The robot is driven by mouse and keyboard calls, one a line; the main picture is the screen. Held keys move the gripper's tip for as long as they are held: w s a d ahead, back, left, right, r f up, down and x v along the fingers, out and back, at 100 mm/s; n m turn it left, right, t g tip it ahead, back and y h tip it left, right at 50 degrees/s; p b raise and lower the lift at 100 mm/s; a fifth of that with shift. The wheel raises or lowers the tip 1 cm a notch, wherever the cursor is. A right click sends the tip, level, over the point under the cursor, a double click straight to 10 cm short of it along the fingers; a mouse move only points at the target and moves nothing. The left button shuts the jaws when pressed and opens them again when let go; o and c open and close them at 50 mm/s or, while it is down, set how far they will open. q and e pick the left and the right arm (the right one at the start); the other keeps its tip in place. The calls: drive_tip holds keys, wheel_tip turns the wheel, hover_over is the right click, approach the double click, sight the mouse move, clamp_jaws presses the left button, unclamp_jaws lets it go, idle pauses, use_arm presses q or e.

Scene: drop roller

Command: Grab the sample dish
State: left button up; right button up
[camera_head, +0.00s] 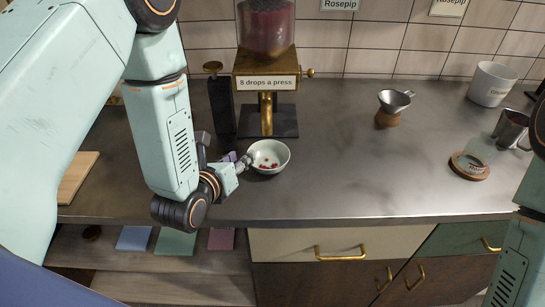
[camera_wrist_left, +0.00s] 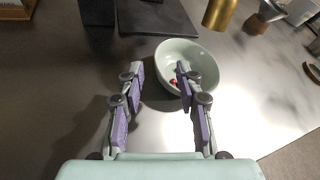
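The sample dish, a small pale green-white bowl (camera_head: 281,152), stands upright on the grey counter in front of the dispenser, with a few red drops inside. It also shows in the left wrist view (camera_wrist_left: 205,65). My left gripper (camera_head: 243,160) is at the dish's left side. My right gripper is out of view; only part of my right arm shows at the right edge.
A dispenser (camera_head: 267,83) labelled "8 drops a press" stands behind the dish. A metal funnel on a wooden stand (camera_head: 390,107), a white pot (camera_head: 492,84), a metal jug (camera_head: 510,130) and a round coaster-like piece (camera_head: 469,166) are to the right. Mid-counter is clear.

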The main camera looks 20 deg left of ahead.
sight(254, 149)
use_arm(q)
drive_tip(key=shift+w+a+f, duration=0.2)
drive_tip(key=shift+w+f, duration=0.4)
drive_tip(key=shift+w, duration=0.3)
drive_tip(key=x, duration=0.4)
drive_tip(key=shift+w+d+f, duration=0.2)
drive_tip(key=shift+d, duration=0.15)
drive_tip(key=shift+s+a, duration=0.1)
drive_tip(key=shift+a, duration=0.1)
drive_tip(key=shift+d, duration=0.2)
drive_tip(key=c, duration=0.5)
drive_tip(key=shift+a, duration=0.15)
clamp_jaws()
